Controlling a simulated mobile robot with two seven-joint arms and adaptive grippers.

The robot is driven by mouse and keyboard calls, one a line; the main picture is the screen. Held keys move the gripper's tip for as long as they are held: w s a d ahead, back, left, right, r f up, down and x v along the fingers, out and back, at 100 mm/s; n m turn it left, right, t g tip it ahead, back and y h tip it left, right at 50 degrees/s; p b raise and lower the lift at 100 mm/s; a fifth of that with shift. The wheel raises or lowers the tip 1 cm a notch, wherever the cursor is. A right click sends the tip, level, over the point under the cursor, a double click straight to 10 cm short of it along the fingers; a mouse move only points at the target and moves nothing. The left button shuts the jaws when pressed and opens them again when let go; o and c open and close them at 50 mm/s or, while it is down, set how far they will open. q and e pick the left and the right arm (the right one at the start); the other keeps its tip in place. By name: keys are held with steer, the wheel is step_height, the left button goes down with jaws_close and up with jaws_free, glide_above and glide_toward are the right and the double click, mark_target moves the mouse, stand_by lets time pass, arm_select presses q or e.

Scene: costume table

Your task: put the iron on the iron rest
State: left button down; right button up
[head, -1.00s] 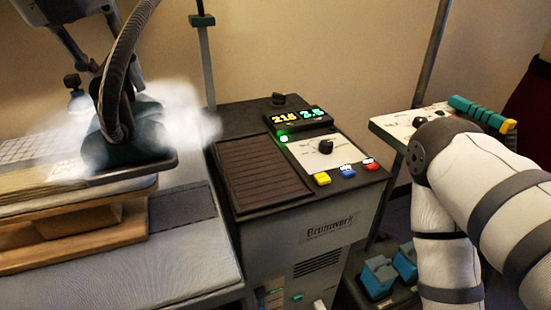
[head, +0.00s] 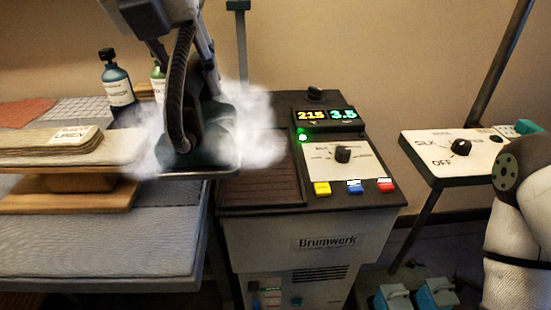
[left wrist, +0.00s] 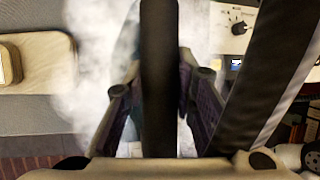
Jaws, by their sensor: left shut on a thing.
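The dark iron (head: 212,135) shows in the head view amid white steam, flat side down, with a thick black hose. My left gripper (head: 205,88) is shut on it from above; its fingers (left wrist: 157,100) also show in the left wrist view, partly hidden by the hose and steam. My right gripper is out of view.
A wooden sleeve board (head: 65,200) with folded linen (head: 50,148) stands left of the iron on a grey ironing table (head: 120,250). Bottles (head: 118,90) stand behind. The station's control panel (head: 340,160) borders the rest on the right; a silk dial panel (head: 440,158) stands farther right.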

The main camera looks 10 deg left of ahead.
arm_select(q)
steer(key=shift+w+d, duration=0.15)
steer(key=shift+d, duration=0.15)
steer(key=w+d+f, duration=0.5)
steer(key=w+f, duration=0.7)
steer(key=shift+w+f, duration=0.35)
steer(key=shift+w, duration=0.05)
steer(key=shift+f, duration=0.15)
steer(key=c, duration=1.3)
jaws_free()
steer(key=shift+s+f, duration=0.1)
steer(key=shift+f, duration=0.05)
steer(key=shift+c, duration=0.2)
steer(key=v, duration=1.2)
